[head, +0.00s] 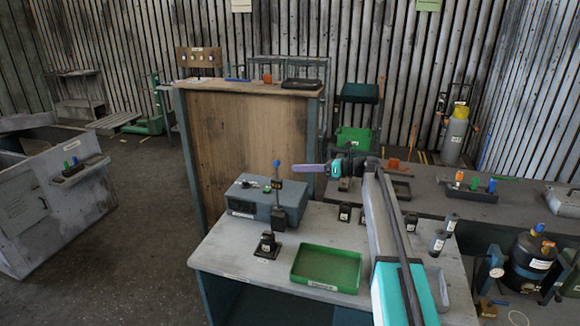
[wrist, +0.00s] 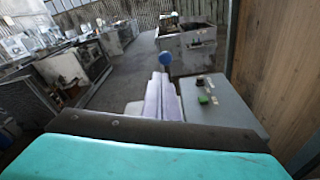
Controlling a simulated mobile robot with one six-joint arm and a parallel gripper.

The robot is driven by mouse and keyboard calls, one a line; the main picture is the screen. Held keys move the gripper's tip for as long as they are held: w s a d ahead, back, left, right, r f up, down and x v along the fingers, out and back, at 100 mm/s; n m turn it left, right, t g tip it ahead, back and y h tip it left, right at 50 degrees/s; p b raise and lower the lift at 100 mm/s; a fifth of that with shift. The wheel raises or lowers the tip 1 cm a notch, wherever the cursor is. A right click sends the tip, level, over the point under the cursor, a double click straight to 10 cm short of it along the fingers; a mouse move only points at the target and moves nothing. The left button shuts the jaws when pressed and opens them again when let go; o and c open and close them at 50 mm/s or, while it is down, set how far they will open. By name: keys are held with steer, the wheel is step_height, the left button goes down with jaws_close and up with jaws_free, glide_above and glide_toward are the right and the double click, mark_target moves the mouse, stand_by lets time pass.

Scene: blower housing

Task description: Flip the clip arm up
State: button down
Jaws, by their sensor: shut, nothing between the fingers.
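A thin upright arm with a blue ball tip (head: 276,163) stands at the front right corner of a grey-blue housing box (head: 252,200); I take it to be the clip arm. Dark blocks (head: 278,216) sit along its lower part. My gripper (head: 297,168) has lavender fingers, shut and empty, pointing left just right of the blue ball, with a small gap seemingly between. In the wrist view, the blue ball (wrist: 165,58) shows just beyond the shut fingertips (wrist: 160,78). The box top (wrist: 215,105) lies below and to the right; the arm's lower part is hidden there.
A green tray (head: 327,268) and a small black fixture (head: 267,244) stand on the grey table (head: 225,255). Several small dark items stand near my arm. A tall wooden panel (head: 245,150) rises behind the box. Open floor (head: 140,200) lies to the left.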

steer(key=shift+v, duration=1.15)
steer(key=shift+s+f, duration=0.15)
steer(key=shift+f, duration=0.05)
